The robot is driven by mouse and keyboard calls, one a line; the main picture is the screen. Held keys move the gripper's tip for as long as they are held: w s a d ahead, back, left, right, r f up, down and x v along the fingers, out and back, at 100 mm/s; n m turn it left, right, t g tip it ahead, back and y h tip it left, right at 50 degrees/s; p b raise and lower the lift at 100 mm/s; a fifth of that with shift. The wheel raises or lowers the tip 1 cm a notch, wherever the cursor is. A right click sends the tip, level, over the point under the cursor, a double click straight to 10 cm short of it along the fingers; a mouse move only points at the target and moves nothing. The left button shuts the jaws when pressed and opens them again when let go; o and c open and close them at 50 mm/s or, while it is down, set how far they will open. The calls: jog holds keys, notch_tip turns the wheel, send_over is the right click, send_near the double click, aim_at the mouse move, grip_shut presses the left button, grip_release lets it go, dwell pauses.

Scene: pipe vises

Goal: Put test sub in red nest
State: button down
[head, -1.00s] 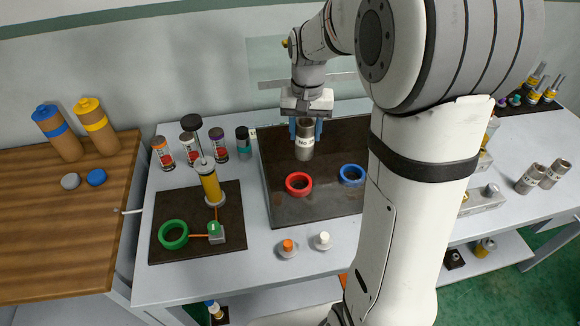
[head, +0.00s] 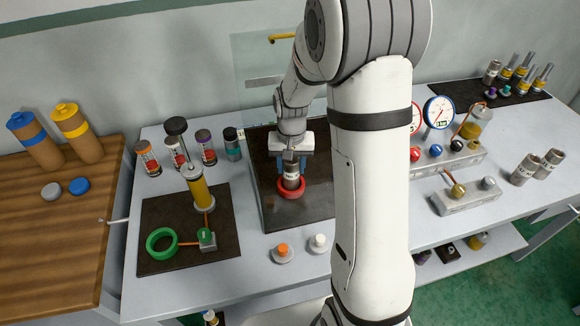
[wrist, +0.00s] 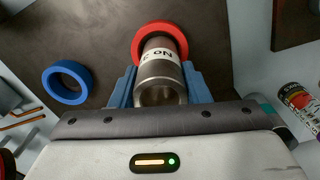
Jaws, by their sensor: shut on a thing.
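The test sub (head: 291,171) is a grey metal cylinder with a white band marked "No" and a partly hidden number. My gripper (head: 291,165) is shut on it, with blue fingers on both sides. The red nest (head: 291,188) is a ring on the dark mat (head: 262,150). The sub stands about upright over the ring, its lower end at or inside the opening. In the wrist view the sub (wrist: 160,80) covers part of the red nest (wrist: 160,32), and I cannot tell whether it is fully seated.
The blue nest (wrist: 67,82) lies beside the red one; my arm hides it in the head view. A green ring (head: 161,243) and yellow pump cylinder (head: 201,190) stand left. Orange (head: 282,252) and white (head: 319,242) knobs sit in front. Gauges (head: 439,112) stand right.

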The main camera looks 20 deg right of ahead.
jog(key=shift+f, duration=0.5)
jog(key=shift+f, duration=0.1)
jog(key=c, duration=0.8)
grip_release()
notch_tip(320, 180, up, 12)
jog(key=s+r+n+t, duration=0.1)
jog(key=s+r, duration=0.1)
jog(key=s, duration=0.8)
jog(key=s+r+n+t, duration=0.2)
jog(key=s+r, duration=0.1)
jog(key=s, duration=0.7)
jog(key=shift+a+r+b, duration=0.15)
jog(key=shift+b, duration=0.3)
